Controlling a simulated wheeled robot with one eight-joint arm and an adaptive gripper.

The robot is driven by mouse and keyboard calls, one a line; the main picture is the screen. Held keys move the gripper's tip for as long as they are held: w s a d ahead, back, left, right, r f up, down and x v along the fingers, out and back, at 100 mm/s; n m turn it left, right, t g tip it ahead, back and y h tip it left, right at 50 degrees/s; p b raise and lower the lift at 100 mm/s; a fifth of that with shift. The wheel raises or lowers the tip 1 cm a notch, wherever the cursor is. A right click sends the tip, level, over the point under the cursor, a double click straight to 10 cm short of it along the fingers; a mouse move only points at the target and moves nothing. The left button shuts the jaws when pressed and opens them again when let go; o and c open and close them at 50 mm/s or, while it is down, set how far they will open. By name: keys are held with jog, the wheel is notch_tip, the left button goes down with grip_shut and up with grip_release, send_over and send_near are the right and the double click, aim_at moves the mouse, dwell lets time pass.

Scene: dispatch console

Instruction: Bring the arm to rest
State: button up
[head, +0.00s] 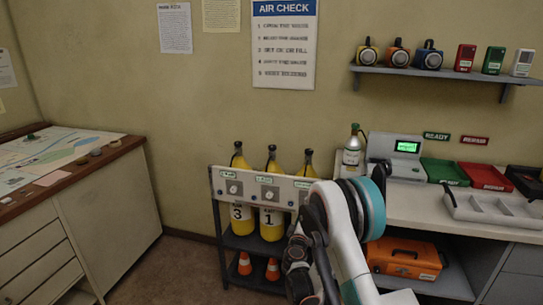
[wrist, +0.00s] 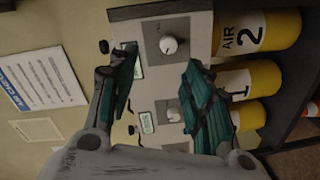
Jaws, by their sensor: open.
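My arm (head: 345,235), white with a teal band, rises at the lower middle of the head view in front of the cylinder rack and counter. My gripper (wrist: 163,85) shows in the wrist view with its two dark-and-teal fingers spread apart and nothing between them. Behind the fingers is the white valve panel (wrist: 190,42) with round knobs, seen sideways; whether a finger touches it I cannot tell. The same panel (head: 252,188) shows in the head view, its right end hidden by my arm.
Yellow cylinders stand in the rack (head: 216,222), with orange cones (head: 245,264) below. To the right is a counter (head: 425,205) with a green tray (head: 445,171), a red tray (head: 484,176) and an orange case (head: 404,258) beneath. A map desk (head: 95,160) stands left, with open floor between.

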jog(key=s+d+r+m+g+h, duration=0.1)
jog(key=s+d+r+m+g, duration=0.2)
jog(key=r, duration=1)
jog(key=s+d+r+m+g, duration=0.2)
jog(key=s+d+r+m, duration=0.25)
jog(key=s+r, duration=0.65)
jog(key=s+a+f+m+g+y, duration=0.1)
jog(key=s+a+g+y, duration=0.1)
jog(key=s, duration=1.5)
jog(key=s+a+f+m+g+y, duration=0.2)
jog(key=s+y, duration=0.2)
jog(key=s, duration=1.4)
jog(key=shift+s+a, duration=0.25)
jog(key=shift+a, duration=0.1)
